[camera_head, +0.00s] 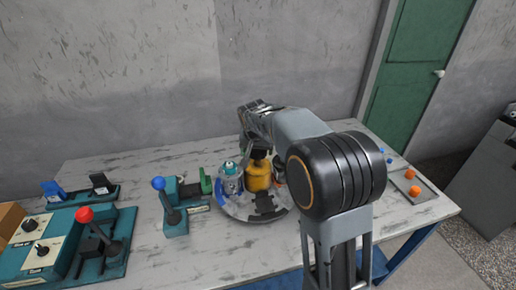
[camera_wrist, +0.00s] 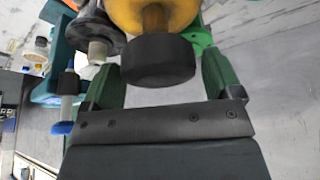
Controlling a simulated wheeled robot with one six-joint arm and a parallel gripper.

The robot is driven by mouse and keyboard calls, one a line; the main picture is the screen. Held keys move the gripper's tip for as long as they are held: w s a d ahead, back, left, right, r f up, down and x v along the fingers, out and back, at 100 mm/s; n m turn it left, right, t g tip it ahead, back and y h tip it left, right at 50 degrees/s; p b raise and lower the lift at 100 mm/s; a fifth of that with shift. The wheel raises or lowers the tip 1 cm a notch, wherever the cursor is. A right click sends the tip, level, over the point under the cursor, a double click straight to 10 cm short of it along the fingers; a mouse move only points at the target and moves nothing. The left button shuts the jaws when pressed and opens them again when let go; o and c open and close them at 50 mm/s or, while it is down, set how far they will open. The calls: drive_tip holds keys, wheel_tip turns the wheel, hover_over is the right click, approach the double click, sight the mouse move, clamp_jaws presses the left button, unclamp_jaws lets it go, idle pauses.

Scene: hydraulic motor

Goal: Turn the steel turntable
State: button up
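The steel turntable (camera_head: 237,209) is a round grey disc on the marble-patterned table. It carries a yellow cylindrical part (camera_head: 258,180), a teal and white bottle-like part (camera_head: 231,180) on its left, and a flat black piece (camera_head: 266,203) at its front. My gripper (camera_wrist: 160,60) is above the yellow part. In the wrist view its green fingers are spread, with a black round cap (camera_wrist: 157,60) of the yellow part (camera_wrist: 152,14) between them. Whether either finger touches the cap is unclear. In the head view my arm hides the turntable's right side.
A blue-knobbed lever (camera_head: 160,184) stands left of the turntable, with a green-handled clamp (camera_head: 205,182) between. A red-knobbed control box (camera_head: 70,245) is at far left. A grey tray (camera_head: 415,186) with orange pieces lies at the right. The table front is partly bare.

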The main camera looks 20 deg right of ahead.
drive_tip(key=shift+o, duration=0.7)
drive_tip(key=v, duration=1.4)
drive_tip(key=shift+w, duration=0.1)
